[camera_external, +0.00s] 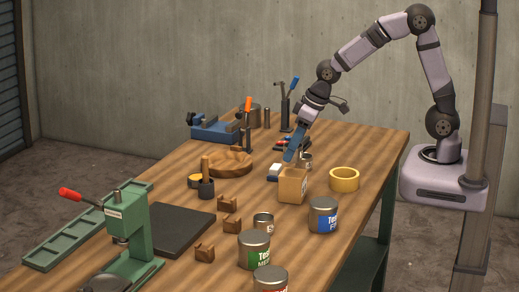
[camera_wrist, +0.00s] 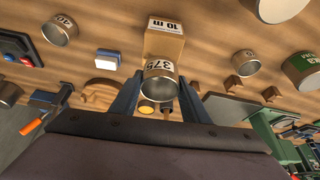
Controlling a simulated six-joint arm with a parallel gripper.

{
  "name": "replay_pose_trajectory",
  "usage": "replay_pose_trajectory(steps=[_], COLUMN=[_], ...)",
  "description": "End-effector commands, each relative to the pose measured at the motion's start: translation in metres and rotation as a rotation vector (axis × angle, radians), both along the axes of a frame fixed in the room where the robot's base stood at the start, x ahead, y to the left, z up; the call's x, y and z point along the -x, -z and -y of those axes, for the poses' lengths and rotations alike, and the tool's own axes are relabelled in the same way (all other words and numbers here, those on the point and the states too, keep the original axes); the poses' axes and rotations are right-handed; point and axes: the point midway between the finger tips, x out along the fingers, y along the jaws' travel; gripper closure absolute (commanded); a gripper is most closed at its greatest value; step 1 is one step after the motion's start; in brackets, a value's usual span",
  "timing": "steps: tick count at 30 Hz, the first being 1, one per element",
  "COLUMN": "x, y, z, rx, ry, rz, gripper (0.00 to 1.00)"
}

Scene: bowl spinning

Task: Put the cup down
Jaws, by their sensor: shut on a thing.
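A metal cup (camera_wrist: 159,84) with a white label reading 375 sits between the two fingers of my gripper (camera_wrist: 158,98) in the wrist view. The gripper is shut on it, one finger on each side. In the external view my blue gripper fingers (camera_external: 289,157) point down just behind a tan box (camera_external: 291,187). The held cup cannot be made out there; the box or fingers seem to hide it. In the wrist view the box (camera_wrist: 164,42) lies just beyond the cup. Whether the cup touches the table (camera_external: 330,145) cannot be told.
Near the gripper are a small white-topped block (camera_external: 274,170), another metal cup (camera_external: 306,161), a yellow ring (camera_external: 344,180) and a wooden bowl (camera_external: 231,163). Several labelled cans, one blue (camera_external: 323,216), stand nearer the front. A dark mat (camera_external: 178,228) lies by the green press (camera_external: 127,225).

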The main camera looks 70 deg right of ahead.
Motion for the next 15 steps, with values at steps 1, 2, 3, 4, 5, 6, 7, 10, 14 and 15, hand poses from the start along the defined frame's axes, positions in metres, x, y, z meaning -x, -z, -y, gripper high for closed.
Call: replay_pose_trajectory(steps=[1, 2, 3, 4, 5, 6, 7, 10, 14, 15], x=[0.001, 0.001, 0.002, 0.002, 0.001, 0.001, 0.001, 0.001, 0.000, 0.000], y=[0.004, 0.007, 0.011, 0.015, 0.018, 0.023, 0.027, 0.034, 0.036, 0.036], z=[0.000, 0.000, 0.000, 0.000, 0.000, 0.000, 0.000, 0.000, 0.000, 0.000], rx=[0.001, 0.001, 0.001, 0.001, 0.001, 0.001, 0.001, 0.001, 0.000, 0.000], ry=[0.000, 0.000, 0.000, 0.000, 0.000, 0.000, 0.000, 0.000, 0.000, 0.000], rz=[-0.004, -0.005, -0.006, -0.006, -0.006, -0.007, -0.006, -0.004, 0.000, 0.000], gripper=[0.80, 0.80, 0.80, 0.80, 0.80, 0.80, 0.80, 0.80, 0.80, 0.80])
